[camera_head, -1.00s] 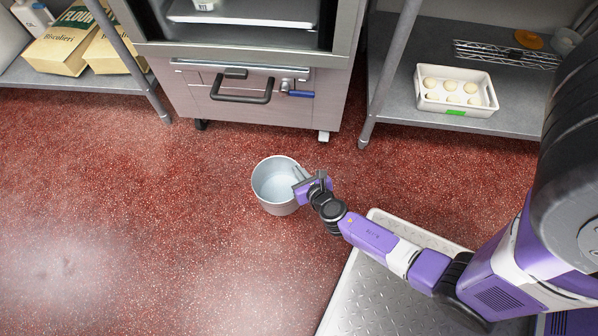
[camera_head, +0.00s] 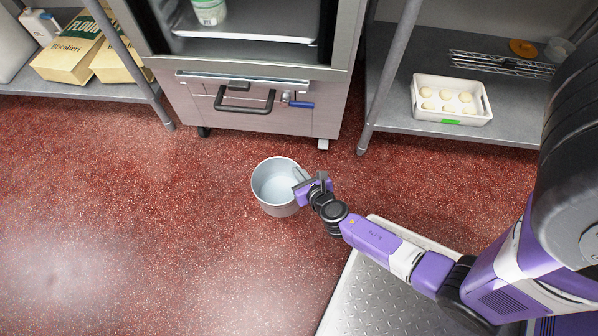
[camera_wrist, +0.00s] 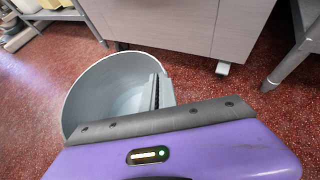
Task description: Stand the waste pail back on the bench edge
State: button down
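The waste pail (camera_head: 268,198) is a round, pale grey open pail, upright and empty as far as I see, over the red floor in front of the oven. It also shows in the wrist view (camera_wrist: 95,100), with its mouth towards the camera. My gripper (camera_head: 301,180) is at the pail's right rim, shut on its wall. In the wrist view, one grey finger of my gripper (camera_wrist: 158,92) shows at the rim; the other finger is hidden. I cannot make out the bench edge for certain.
A steel oven (camera_head: 255,110) with a handled drawer stands behind the pail. A shelf on the right (camera_head: 400,125) bears a white tray of dough balls (camera_head: 452,116). A shelf on the left (camera_head: 130,93) bears flour bags (camera_head: 70,55). The red floor (camera_head: 120,220) to the left is clear.

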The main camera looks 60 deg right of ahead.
jog(key=shift+r+p, duration=2.25)
jog(key=shift+r, duration=0.25)
jog(key=shift+w, duration=0.1)
